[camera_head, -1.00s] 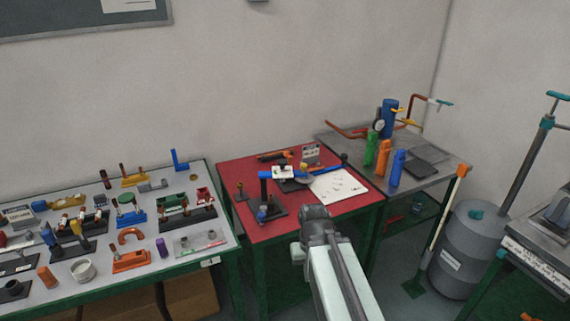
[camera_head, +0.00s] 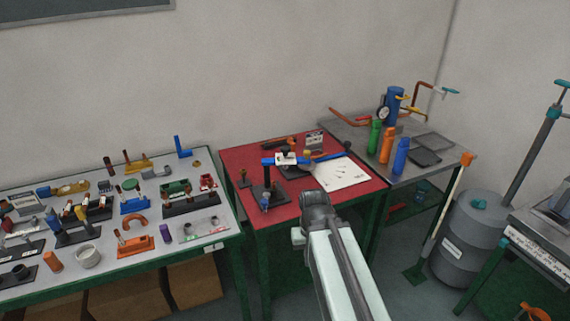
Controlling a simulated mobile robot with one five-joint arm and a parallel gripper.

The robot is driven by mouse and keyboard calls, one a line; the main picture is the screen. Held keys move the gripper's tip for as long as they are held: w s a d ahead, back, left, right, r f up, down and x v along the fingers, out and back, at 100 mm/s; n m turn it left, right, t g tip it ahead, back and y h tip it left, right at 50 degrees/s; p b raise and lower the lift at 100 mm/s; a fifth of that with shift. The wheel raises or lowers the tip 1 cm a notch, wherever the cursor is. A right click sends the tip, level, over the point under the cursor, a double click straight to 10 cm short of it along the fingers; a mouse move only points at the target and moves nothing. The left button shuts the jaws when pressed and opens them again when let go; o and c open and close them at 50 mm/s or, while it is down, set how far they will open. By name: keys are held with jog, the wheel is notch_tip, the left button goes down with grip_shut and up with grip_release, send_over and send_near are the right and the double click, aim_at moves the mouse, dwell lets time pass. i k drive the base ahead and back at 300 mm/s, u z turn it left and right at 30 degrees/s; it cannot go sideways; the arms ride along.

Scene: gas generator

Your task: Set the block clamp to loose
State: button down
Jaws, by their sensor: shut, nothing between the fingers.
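On the red table (camera_head: 240,150) stands a dark-based fixture (camera_head: 274,193) with an upright black post and a blue bar across its top. A small white-topped piece (camera_head: 287,158) sits beside the bar, and a long blue-and-black handled tool lies to its right. I cannot tell for sure which of these is the block clamp, or its setting. My arm rises from the bottom of the view and its grey end shows in front of the red table's near edge. My gripper's fingers do not show. The arm appears apart from the fixture.
A left table (camera_head: 215,220) carries several fixtures and a white cup (camera_head: 88,257). A metal table (camera_head: 440,172) at right holds blue, orange and green cylinders. A grey drum (camera_head: 468,238) stands on the floor at right. White paper (camera_head: 345,175) lies on the red table.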

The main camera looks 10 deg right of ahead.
aim_at(266, 195)
jog(key=u, duration=0.4)
jog(key=k, duration=1.35)
jog(key=u, duration=0.6)
jog(key=i, duration=1.55)
jog(key=u, duration=0.75)
